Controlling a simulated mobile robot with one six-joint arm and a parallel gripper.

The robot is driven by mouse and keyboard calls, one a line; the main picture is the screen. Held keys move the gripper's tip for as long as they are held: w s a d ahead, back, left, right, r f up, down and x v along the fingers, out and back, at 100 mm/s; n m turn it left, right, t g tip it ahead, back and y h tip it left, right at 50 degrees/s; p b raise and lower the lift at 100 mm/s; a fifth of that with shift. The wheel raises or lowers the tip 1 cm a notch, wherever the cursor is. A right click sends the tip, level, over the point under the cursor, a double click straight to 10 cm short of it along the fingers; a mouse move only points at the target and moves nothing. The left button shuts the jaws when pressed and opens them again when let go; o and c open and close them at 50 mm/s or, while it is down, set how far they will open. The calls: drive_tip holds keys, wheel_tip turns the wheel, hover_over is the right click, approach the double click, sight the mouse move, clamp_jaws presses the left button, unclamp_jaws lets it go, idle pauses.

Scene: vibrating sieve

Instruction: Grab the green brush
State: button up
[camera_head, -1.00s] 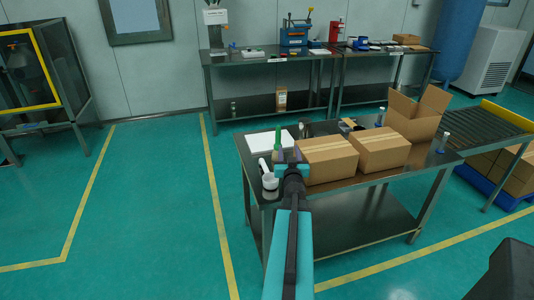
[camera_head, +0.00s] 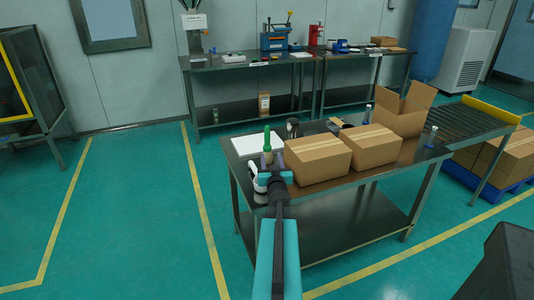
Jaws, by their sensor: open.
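The green brush (camera_head: 267,142) stands upright near the left end of the metal table (camera_head: 352,181), its green handle pointing up. A paler lower part shows beneath the handle. My gripper (camera_head: 272,173) is open, in front of the brush and below its handle in the picture. The view does not show clearly how far apart the brush and my gripper are. My gripper and arm hide part of the table edge and the things behind them.
Two closed cardboard boxes (camera_head: 317,158) (camera_head: 370,147) stand right of the brush. An open carton (camera_head: 402,110) is farther right. A white sheet (camera_head: 248,145) lies behind the brush. A white object (camera_head: 257,177) stands left of my gripper. The floor at left is clear.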

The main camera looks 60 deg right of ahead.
sight(268, 144)
drive_tip(key=shift+p+x, duration=0.4)
drive_tip(key=shift+x, duration=3.7)
drive_tip(key=shift+w, duration=0.2)
drive_tip(key=shift+p+x, duration=0.3)
drive_tip(key=shift+x, duration=2.35)
clamp_jaws()
